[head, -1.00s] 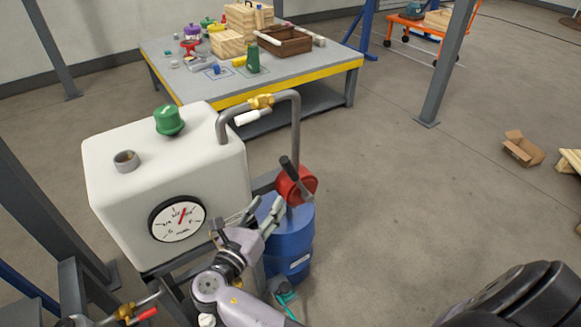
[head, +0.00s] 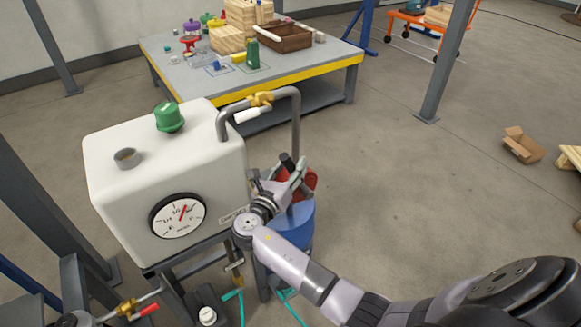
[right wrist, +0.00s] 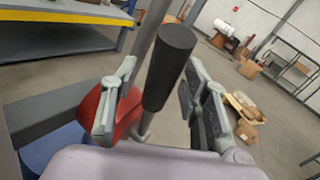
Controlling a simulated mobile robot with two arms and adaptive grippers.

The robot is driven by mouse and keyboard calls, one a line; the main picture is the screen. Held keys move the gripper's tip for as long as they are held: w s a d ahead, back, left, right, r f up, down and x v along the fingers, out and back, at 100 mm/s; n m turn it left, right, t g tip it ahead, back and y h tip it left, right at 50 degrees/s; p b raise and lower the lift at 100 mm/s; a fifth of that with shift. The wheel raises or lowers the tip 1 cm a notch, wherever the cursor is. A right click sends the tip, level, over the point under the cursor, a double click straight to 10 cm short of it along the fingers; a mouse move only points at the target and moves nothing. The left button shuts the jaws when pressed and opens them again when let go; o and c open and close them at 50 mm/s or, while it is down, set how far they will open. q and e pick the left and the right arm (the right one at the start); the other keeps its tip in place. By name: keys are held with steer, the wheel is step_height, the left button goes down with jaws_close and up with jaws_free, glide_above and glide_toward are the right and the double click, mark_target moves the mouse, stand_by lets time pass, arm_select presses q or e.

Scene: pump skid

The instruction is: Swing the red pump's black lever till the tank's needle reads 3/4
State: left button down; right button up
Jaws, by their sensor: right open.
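The white tank (head: 125,200) stands at the left in the head view, with a round gauge (head: 177,216) on its front. The gauge's red needle points up and slightly right, near the 1/2 mark. The red pump (head: 311,182) sits over a blue drum (head: 300,225), partly hidden by my right gripper (head: 293,172). The black lever (head: 286,161) shows just past the fingers. In the right wrist view the lever (right wrist: 170,65) stands between the two open fingers of my right gripper (right wrist: 158,108), with a gap on each side. My left gripper is out of view.
A grey pipe with a brass valve (head: 260,99) and white handle arches from tank to drum. A yellow-edged workbench (head: 310,84) with several items stands behind. A cardboard box (head: 522,146) lies at the right. Floor right of the drum is clear.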

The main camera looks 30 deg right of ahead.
steer(key=shift+c, duration=0.6)
jaws_close()
